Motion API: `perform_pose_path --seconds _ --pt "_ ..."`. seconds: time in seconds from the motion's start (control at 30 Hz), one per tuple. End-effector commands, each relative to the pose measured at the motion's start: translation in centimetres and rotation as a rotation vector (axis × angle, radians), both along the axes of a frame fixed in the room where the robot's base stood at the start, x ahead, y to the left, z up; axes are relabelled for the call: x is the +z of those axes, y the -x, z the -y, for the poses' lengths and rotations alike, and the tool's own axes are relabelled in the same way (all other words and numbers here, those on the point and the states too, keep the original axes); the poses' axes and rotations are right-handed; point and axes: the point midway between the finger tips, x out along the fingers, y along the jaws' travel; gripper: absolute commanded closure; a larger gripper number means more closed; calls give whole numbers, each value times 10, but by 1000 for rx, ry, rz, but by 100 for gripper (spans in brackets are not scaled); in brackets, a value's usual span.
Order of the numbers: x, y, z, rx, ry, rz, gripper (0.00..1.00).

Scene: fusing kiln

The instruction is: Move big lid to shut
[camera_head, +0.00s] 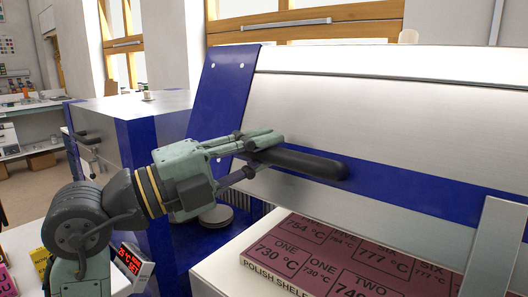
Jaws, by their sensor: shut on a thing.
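The big lid (400,140) is a broad brushed-metal panel with a blue band across it and a blue end plate (222,92) at its left. It stands tilted, its lower edge apart from the white surface below. A dark, rounded bar handle (312,165) sticks out from the blue band. My gripper (262,156) comes from the lower left and is shut on the left end of this handle. The fingers hide that end of the handle. The lid's right end lies outside the view.
A metal upright (496,250) stands at the lower right. A small red-digit display (133,266) sits at lower left. A blue-and-metal cabinet (130,135) stands behind my arm.

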Motion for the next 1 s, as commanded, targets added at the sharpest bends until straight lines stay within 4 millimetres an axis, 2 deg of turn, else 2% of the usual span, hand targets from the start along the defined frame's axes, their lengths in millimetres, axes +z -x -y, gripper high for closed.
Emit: perform_pose_path --seconds 0.03,1.0 --pt "-19 2 1 -4 3 10 100" --pt "-165 33 -20 -6 128 184 100"
